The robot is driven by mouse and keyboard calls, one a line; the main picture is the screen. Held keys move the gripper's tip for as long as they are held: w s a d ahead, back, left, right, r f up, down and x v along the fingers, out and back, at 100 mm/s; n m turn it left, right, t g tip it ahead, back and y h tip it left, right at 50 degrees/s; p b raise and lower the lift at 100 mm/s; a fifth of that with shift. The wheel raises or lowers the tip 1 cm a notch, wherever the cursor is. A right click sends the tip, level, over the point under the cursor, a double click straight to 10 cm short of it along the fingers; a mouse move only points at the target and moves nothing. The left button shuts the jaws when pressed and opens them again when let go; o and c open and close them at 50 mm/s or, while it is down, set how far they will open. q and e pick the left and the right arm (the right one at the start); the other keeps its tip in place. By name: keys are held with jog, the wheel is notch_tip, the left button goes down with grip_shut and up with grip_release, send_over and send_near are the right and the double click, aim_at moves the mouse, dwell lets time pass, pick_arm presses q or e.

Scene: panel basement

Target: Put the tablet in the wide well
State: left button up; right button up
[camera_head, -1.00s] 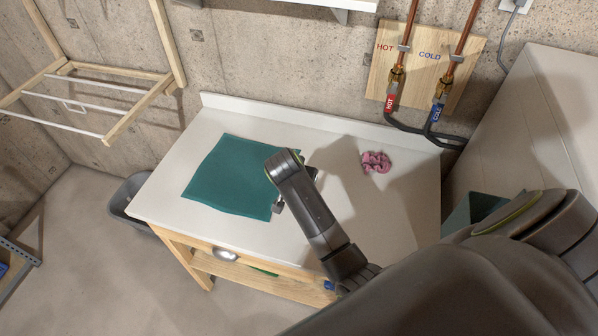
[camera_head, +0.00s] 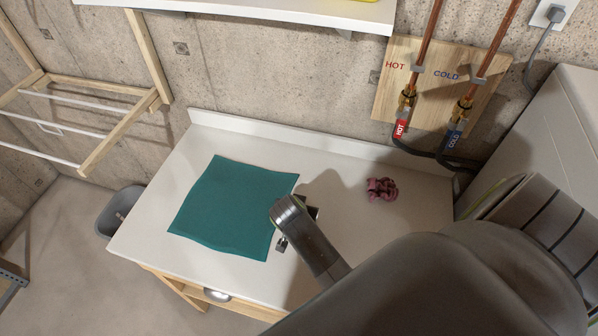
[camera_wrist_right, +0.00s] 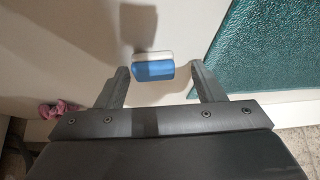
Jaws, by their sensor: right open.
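The tablet, a small block with a blue face and a white top (camera_wrist_right: 154,68), shows in the right wrist view against the white worktop. It appears between the two spread fingers of my right gripper (camera_wrist_right: 159,72), with gaps at both sides. How far it is from the fingertips is hard to tell. In the head view my right gripper (camera_head: 297,228) is low over the worktop, just right of the teal cloth, and its wrist hides the tablet. My left gripper is in no view. I see no wide well.
The white worktop (camera_head: 370,235) holds a flat teal cloth (camera_head: 230,205) and a crumpled pink cloth (camera_head: 381,190). A white cabinet-like unit (camera_head: 560,110) stands at right. A grey bin (camera_head: 118,212) is on the floor at left. A shelf (camera_head: 270,12) hangs on the wall above.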

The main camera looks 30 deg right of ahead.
jog(key=shift+s+d, duration=0.1)
jog(key=shift+s, duration=0.25)
jog(key=shift+s+r, duration=0.15)
jog(key=shift+s, duration=0.05)
jog(key=shift+c, duration=0.2)
jog(key=shift+a, duration=0.2)
jog(key=c, duration=0.5)
jog(key=shift+w, duration=0.15)
jog(key=shift+c, duration=2.3)
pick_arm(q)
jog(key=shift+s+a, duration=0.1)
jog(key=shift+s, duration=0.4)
pick_arm(e)
jog(key=shift+c, duration=0.2)
